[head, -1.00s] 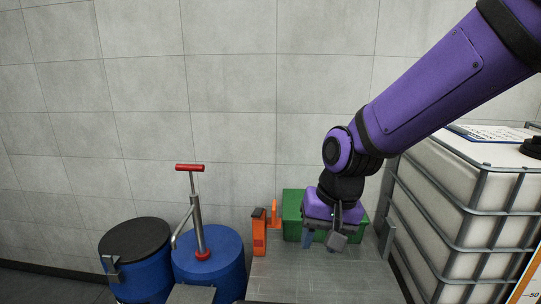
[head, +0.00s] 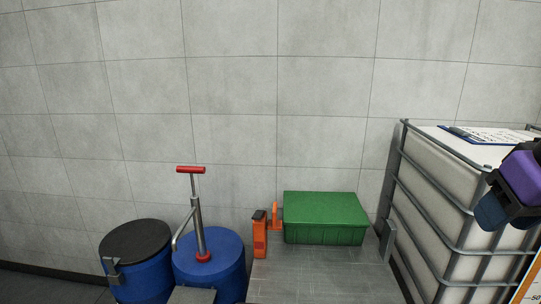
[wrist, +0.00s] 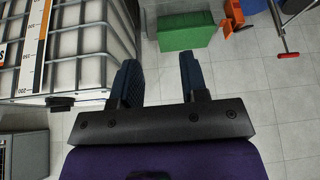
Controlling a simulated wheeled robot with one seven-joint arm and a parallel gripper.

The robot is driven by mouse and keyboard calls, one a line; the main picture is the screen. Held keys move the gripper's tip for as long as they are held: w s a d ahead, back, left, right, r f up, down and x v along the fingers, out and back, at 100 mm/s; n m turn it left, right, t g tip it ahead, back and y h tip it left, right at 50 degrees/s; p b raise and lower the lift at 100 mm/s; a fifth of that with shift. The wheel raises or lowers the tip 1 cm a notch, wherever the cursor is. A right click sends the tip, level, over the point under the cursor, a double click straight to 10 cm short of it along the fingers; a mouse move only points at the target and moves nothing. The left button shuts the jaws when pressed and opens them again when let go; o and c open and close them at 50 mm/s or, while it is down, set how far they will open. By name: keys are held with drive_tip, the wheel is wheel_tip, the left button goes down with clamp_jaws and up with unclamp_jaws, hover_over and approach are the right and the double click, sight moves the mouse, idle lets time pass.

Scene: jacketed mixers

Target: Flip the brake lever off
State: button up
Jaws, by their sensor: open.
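I cannot pick out a brake lever in either view. My gripper (head: 493,212) is at the right edge of the head view, in front of the caged white tank, and partly cut off by the frame. In the wrist view my gripper (wrist: 157,68) has its two dark blue fingers spread apart with nothing between them. Beyond the fingers there is tiled floor.
The caged white tank (head: 440,184) stands right, with a clipboard (head: 485,134) on top. A green lidded box (head: 325,214) and an orange upright piece (head: 260,235) stand at centre. Left are a black-lidded drum (head: 135,240) and a blue drum (head: 228,262) with a red-handled pump (head: 196,215).

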drive_tip(key=shift+s+d, duration=0.1)
drive_tip(key=shift+s, duration=0.05)
drive_tip(key=w+a+f+g+y, duration=0.1)
drive_tip(key=w+a+f+g, duration=0.1)
drive_tip(key=w+a+f, duration=0.6)
drive_tip(key=w+a+f+g+y, duration=0.2)
drive_tip(key=w+a+f, duration=0.15)
drive_tip(key=a, duration=0.75)
drive_tip(key=s+a+f+m+g+h, duration=0.1)
drive_tip(key=s+a+f+h, duration=0.15)
drive_tip(key=a+f, duration=0.75)
drive_tip(key=s+a+f+h, duration=0.1)
drive_tip(key=s+a+f, duration=0.45)
drive_tip(key=f, duration=0.75)
drive_tip(key=shift+y, duration=0.25)
drive_tip(key=f, duration=0.3)
drive_tip(key=w+a+f, duration=0.1)
drive_tip(key=f, duration=0.5)
drive_tip(key=shift+w+a+f, duration=0.25)
drive_tip(key=shift+w+f, duration=0.05)
drive_tip(key=shift+f, duration=0.1)
clamp_jaws()
